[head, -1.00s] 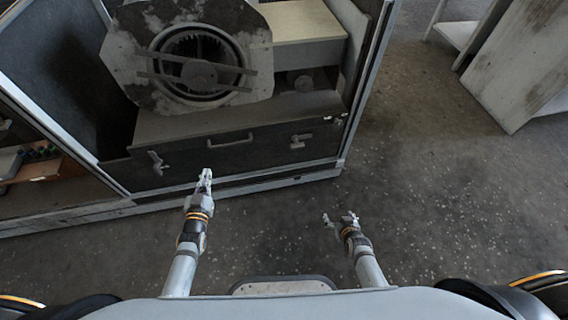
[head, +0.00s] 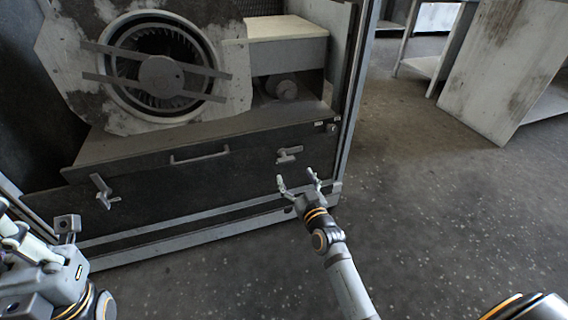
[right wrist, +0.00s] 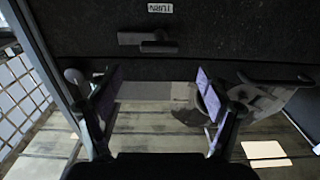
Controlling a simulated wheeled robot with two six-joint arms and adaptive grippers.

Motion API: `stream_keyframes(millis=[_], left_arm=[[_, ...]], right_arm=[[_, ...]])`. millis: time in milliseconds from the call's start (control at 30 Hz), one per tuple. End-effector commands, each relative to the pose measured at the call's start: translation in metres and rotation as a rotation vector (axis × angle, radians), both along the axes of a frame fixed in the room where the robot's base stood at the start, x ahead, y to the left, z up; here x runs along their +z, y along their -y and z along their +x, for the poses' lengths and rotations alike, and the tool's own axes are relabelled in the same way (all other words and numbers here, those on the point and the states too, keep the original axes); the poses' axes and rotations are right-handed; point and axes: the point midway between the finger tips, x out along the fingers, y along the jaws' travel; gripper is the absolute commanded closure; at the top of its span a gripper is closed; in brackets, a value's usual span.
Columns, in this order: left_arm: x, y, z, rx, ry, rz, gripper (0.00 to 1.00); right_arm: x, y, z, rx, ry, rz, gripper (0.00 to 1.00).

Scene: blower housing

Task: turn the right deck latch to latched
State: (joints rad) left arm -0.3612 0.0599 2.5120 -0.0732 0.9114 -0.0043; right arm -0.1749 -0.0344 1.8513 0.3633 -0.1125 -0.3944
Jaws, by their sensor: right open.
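The right deck latch (head: 289,154) is a small grey lever on the dark front panel of the blower housing, lying roughly level. My right gripper (head: 299,184) is open and empty, just below the latch in the head view and apart from it. In the right wrist view the picture is upside down. The latch (right wrist: 148,42) shows above and between the spread fingers of my right gripper (right wrist: 159,95), with a "TURN" label (right wrist: 160,7) by it. My left gripper (head: 45,245) is at the lower left, partly cut off; its jaw state is unclear.
A left latch (head: 104,192) hangs tilted on the same panel, and a pull handle (head: 200,155) is between the two. A small dark knob (head: 332,127) is near the right post. The blower wheel (head: 160,75) is above. Open floor (head: 430,220) lies to the right.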

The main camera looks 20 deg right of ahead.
Motion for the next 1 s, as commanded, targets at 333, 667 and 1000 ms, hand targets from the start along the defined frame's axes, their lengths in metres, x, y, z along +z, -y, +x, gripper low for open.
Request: stream_keyframes(millis=[333, 667, 1000], left_arm=[[-0.015, 0.001, 0.002, 0.004, -0.006, 0.006, 1.0], [-0.02, 0.002, 0.002, 0.008, -0.008, 0.011, 1.0], [-0.02, 0.002, 0.002, 0.007, -0.008, 0.011, 1.0]], right_arm=[[-0.002, -0.002, 0.071, 0.0, 0.0, 0.0, 0.21], [-0.001, -0.003, 0.091, 0.0, -0.002, 0.0, 0.21], [-0.001, -0.003, 0.091, 0.0, -0.002, 0.0, 0.48]])
